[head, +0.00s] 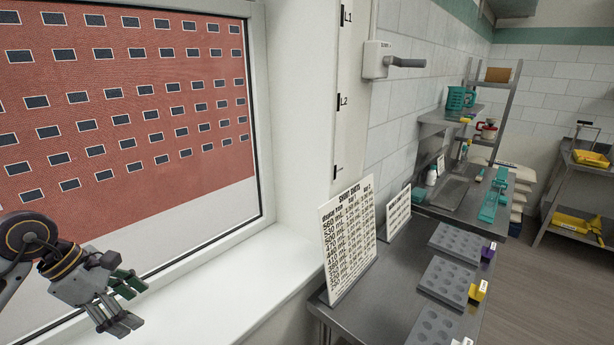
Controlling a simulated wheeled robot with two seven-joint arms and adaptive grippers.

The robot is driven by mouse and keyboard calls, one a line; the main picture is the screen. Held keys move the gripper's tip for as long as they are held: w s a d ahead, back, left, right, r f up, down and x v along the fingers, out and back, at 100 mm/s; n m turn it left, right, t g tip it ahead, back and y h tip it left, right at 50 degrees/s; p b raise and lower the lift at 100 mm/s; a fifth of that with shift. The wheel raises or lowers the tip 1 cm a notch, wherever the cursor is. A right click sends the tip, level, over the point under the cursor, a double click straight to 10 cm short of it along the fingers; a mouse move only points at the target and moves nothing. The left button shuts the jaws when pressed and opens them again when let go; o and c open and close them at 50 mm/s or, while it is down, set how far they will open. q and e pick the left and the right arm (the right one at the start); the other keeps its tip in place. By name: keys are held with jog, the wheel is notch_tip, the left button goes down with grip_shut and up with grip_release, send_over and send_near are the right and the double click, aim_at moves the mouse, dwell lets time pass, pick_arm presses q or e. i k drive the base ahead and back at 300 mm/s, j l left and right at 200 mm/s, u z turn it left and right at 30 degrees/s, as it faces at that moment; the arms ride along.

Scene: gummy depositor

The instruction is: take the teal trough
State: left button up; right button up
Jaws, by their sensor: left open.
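A long teal piece (493,195), which looks like the teal trough, lies on the metal counter at the right, beyond the mold trays. It is small in view, and I cannot make out its inside. My left gripper (132,302) is at the lower left, over the white window sill. Its fingers are apart, with nothing seen between them, and it is far from the teal piece. My right gripper is not in view.
A metal table (390,290) holds a printed sign board (349,235), a smaller sign (396,214) and grey mold trays (455,241) with purple and yellow tags. A teal basket (460,98) stands on a shelf behind. Yellow trays (590,159) sit on a right-hand rack. Floor shows at right.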

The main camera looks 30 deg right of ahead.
aim_at(489, 210)
jog(key=z, duration=2.2)
jog(key=k, duration=0.1)
